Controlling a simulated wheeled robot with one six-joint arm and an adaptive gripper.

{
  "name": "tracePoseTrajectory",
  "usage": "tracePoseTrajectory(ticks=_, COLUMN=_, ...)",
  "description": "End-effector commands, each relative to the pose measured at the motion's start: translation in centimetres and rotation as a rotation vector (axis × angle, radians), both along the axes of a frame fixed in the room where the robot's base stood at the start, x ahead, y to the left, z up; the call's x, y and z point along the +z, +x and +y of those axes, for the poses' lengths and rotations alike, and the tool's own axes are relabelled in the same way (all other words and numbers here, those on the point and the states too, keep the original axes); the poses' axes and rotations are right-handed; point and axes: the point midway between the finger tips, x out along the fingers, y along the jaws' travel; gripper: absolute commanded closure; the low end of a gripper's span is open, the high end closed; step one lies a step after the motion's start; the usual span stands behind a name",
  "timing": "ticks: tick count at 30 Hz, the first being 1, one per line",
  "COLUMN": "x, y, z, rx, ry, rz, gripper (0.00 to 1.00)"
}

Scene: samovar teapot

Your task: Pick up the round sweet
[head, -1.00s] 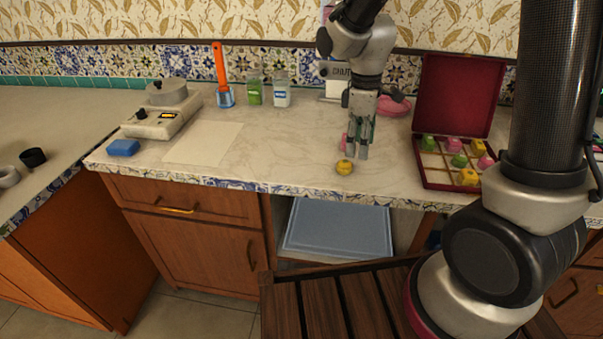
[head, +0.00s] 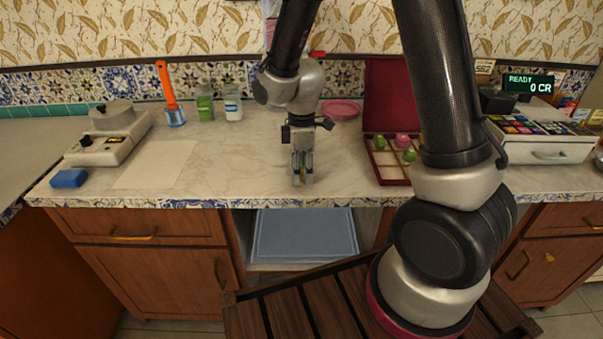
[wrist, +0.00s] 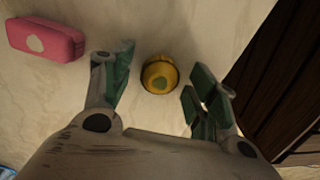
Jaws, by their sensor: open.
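My gripper is open and holds nothing.
A pink block-shaped sweet (wrist: 47,40) lies left of my gripper in the wrist view. An open red sweet box (head: 388,182) stands to the right, partly hidden by my arm. A white sheet (head: 155,165) and a blue block (head: 69,178) lie to the left.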

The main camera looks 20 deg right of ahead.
Motion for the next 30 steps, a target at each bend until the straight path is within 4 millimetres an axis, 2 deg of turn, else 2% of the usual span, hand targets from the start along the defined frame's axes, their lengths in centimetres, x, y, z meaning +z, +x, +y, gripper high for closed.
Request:
tracePoseTrajectory(ticks=5, x=0.0, y=0.0, z=0.0, rx=0.0, ry=0.0, rz=0.0, gripper=0.43)
tracePoseTrajectory(ticks=9, x=0.0, y=0.0, z=0.0, rx=0.0, ry=0.0, rz=0.0, gripper=0.69)
tracePoseTrajectory(ticks=12, x=0.0, y=0.0, z=0.0, rx=-0.001, ry=0.0, rz=0.0, gripper=0.83)
tracePoseTrajectory(ticks=23, x=0.6, y=0.1, z=0.0, rx=-0.001, ry=0.0, rz=-0.002, gripper=0.83)
tracePoseTrajectory(ticks=26, x=2.0, y=0.2, z=0.1, rx=-0.001, ry=0.002, rz=-0.006, gripper=0.83)
tracePoseTrajectory(ticks=30, x=5.1, y=0.1, z=0.0, rx=-0.001, ry=0.002, rz=-0.006, gripper=0.83)
